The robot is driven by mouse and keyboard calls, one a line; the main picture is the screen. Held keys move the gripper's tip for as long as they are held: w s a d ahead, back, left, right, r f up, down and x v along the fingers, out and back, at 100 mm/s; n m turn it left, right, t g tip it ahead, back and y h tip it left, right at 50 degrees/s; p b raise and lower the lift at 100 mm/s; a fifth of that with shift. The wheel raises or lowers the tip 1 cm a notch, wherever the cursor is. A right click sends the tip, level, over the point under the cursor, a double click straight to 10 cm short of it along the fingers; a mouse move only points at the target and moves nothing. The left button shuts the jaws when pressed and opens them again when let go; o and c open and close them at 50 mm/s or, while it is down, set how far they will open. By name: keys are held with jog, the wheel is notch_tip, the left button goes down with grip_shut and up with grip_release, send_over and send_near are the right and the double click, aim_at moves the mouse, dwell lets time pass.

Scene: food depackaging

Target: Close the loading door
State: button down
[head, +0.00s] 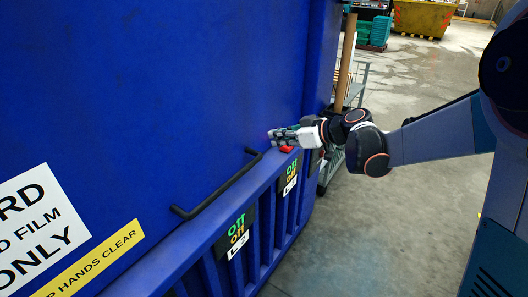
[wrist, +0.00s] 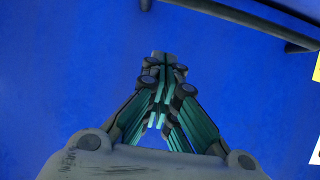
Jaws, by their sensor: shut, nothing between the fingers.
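The loading door appears to be the large blue panel (head: 150,90) filling the left of the head view. A dark bar handle (head: 217,188) sticks out low on it and also shows at the top right of the wrist view (wrist: 240,14). My gripper (head: 272,134) is shut and empty at the panel's right part, beyond the handle. In the wrist view its fingertips (wrist: 165,60) point at the blue surface. I cannot tell whether they touch it, nor whether the door is fully closed.
Below the panel runs a blue ribbed body (head: 270,225) with a ledge and small displays (head: 237,233). A white sign (head: 38,228) and yellow label (head: 95,262) sit at lower left. A yellow skip (head: 422,17) stands far back. The concrete floor (head: 410,210) at right is clear.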

jog(key=b+x, duration=0.2)
jog(key=x, duration=0.8)
jog(key=shift+s+f, duration=0.1)
jog(key=shift+f, duration=0.1)
jog(key=shift+s+d+f+b, duration=0.15)
jog(key=shift+f+b, duration=0.2)
jog(key=shift+f, duration=0.25)
jog(key=shift+s+d+f+b, duration=0.15)
jog(key=shift+f+b, duration=0.15)
jog(key=shift+f, duration=0.75)
jog(key=shift+f, duration=0.1)
notch_tip(320, 180, down, 2)
jog(key=shift+s+f+b, duration=0.1)
jog(key=shift+s+b, duration=0.05)
jog(key=shift+b, duration=0.6)
